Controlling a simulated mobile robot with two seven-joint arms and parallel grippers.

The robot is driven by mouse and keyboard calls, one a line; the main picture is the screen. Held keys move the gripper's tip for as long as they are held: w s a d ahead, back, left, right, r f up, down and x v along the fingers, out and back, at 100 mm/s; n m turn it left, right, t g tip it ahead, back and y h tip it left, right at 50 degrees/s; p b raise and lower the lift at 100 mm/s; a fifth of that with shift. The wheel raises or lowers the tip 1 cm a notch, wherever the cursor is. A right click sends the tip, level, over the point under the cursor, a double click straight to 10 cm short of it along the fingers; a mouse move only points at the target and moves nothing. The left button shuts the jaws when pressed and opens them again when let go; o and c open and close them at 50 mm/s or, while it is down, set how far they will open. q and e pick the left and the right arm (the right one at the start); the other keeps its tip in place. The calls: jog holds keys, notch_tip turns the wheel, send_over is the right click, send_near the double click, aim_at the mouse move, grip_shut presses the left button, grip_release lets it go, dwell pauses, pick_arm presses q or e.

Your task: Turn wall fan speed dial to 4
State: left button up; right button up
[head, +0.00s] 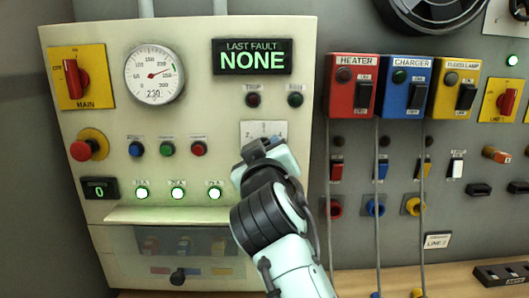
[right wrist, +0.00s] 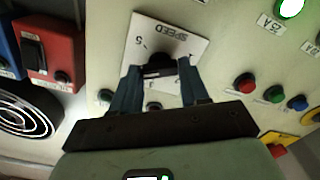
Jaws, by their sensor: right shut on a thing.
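The speed dial's white plate (head: 280,130) is on the cream panel, right of its middle. The right wrist view shows the plate (right wrist: 188,45) upside down, with "SPEED" and a 5 readable. My right gripper (head: 262,148) is at the plate and covers its lower part in the head view. In the right wrist view my right gripper (right wrist: 160,75) has its two fingers on either side of the dark dial knob (right wrist: 158,66), shut on it. The knob's pointer and the number it faces are hidden. My left gripper is not in view.
A fan (head: 435,8) is at the top right. The fault display (head: 252,57) reads NONE. Heater (head: 351,85), charger (head: 404,85) and flood lamp (head: 452,90) boxes hang to the right, with cables below. A red main switch (head: 75,78) is at the left.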

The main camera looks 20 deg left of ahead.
jog(key=shift+r, duration=0.1)
jog(key=o, duration=1.1)
jog(key=shift+c, duration=0.2)
jog(key=shift+s, duration=0.1)
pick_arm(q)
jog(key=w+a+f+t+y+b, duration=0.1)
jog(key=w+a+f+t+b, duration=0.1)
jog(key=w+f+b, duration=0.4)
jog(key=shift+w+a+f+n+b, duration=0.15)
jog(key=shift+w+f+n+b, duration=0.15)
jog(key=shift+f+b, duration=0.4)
pick_arm(e)
jog(key=v, duration=1.3)
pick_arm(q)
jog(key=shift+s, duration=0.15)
pick_arm(e)
jog(key=shift+s, duration=0.1)
